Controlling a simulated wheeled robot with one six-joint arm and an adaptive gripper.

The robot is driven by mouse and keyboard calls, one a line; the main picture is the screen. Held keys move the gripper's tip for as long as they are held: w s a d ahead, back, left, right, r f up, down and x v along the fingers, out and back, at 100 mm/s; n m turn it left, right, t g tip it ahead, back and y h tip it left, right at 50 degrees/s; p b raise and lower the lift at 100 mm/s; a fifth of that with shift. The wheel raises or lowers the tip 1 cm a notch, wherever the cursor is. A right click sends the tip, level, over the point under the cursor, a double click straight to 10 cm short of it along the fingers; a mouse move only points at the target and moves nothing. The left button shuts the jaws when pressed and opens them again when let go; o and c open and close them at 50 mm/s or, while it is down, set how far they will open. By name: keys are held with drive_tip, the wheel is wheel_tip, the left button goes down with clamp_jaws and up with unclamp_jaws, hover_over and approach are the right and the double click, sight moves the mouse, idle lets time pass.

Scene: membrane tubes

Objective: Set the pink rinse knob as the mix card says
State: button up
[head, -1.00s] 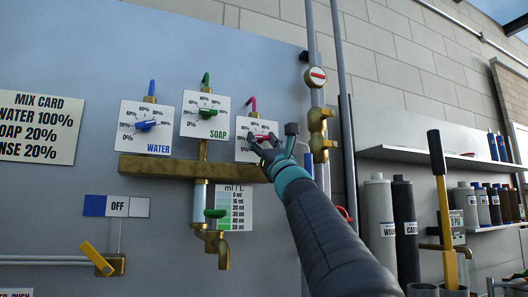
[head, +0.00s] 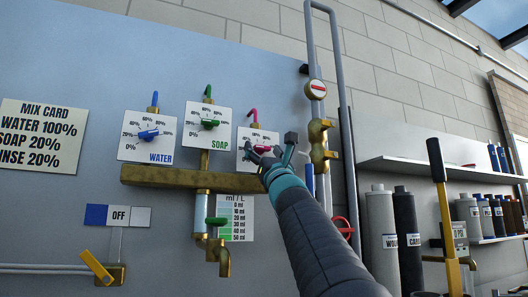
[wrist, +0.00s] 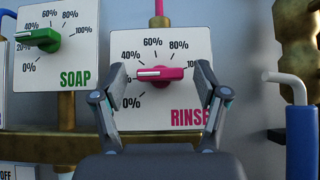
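The pink rinse knob (wrist: 160,73) sits on a white dial plate (wrist: 172,118) marked RINSE; it also shows partly in the head view (head: 262,149). Its white mark points left, toward the dial area hidden by my left finger, below the 40% label. My gripper (wrist: 160,72) is open, with one finger on each side of the knob and gaps seemingly left between; its fingers also show in the head view (head: 268,145). The mix card (head: 39,136), at the left, reads water 100%, soap 20% and a partly cut-off rinse line, 20%.
The green soap knob (wrist: 40,40) is left of the rinse dial; the blue water knob (head: 148,134) is farther left. A brass manifold (head: 190,177) runs below the dials. A brass valve (head: 320,143) and grey pipes stand close on the right.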

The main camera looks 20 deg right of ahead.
drive_tip(key=v, duration=1.2)
idle(0.3)
drive_tip(key=shift+s, duration=0.1)
idle(0.4)
